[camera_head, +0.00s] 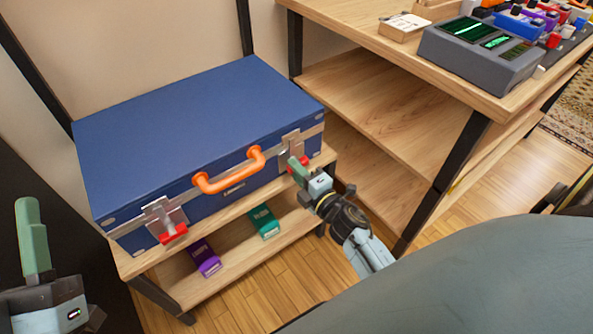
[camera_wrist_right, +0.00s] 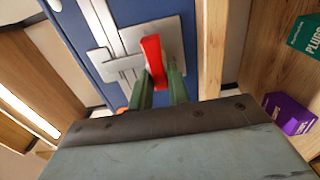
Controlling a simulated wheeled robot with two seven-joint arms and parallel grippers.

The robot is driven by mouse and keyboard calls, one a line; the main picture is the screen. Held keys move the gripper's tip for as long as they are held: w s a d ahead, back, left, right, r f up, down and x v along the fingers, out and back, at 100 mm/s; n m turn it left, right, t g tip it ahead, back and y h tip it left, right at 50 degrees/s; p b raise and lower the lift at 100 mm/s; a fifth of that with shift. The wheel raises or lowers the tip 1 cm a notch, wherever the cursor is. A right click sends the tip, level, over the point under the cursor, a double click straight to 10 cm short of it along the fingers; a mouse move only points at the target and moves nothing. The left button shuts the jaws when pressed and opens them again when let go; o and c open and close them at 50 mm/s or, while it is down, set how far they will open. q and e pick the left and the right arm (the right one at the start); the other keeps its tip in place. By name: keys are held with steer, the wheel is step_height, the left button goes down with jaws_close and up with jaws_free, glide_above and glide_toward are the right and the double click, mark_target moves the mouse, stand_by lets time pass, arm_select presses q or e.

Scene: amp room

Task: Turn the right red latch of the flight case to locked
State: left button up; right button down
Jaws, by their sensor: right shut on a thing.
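A blue flight case (camera_head: 195,130) with an orange handle (camera_head: 230,172) sits closed on a wooden shelf. Its right red latch (camera_head: 303,164) is on a metal plate on the front; in the right wrist view the red latch (camera_wrist_right: 153,58) stands between my right gripper's green fingers. My right gripper (camera_head: 298,168) is shut on this latch. The left red latch (camera_head: 174,233) is at the case's front left. My left gripper (camera_head: 33,240) is at the lower left of the head view, away from the case; its finger opening cannot be made out.
A purple box (camera_head: 205,259) and a green box (camera_head: 264,222) lie on the lower shelf. A wooden desk (camera_head: 372,45) stands at right with a grey device (camera_head: 482,55) and several small colourful pedals on it. Its dark leg is right of my right arm.

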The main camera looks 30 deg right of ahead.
steer(key=shift+d, duration=0.1)
steer(key=c, duration=1.3)
jaws_free()
arm_select(q)
step_height(320, 180, down, 10)
steer(key=w+a+g+y+p, duration=0.1)
steer(key=w+g+y+p, duration=0.1)
steer(key=g, duration=0.5)
steer(key=shift+r+p, duration=0.2)
steer(key=shift+p, duration=0.4)
arm_select(e)
steer(key=s, duration=0.9)
steer(key=s+d, duration=0.1)
steer(key=s, duration=0.3)
steer(key=shift+s, duration=0.2)
arm_select(q)
steer(key=shift+w, duration=0.1)
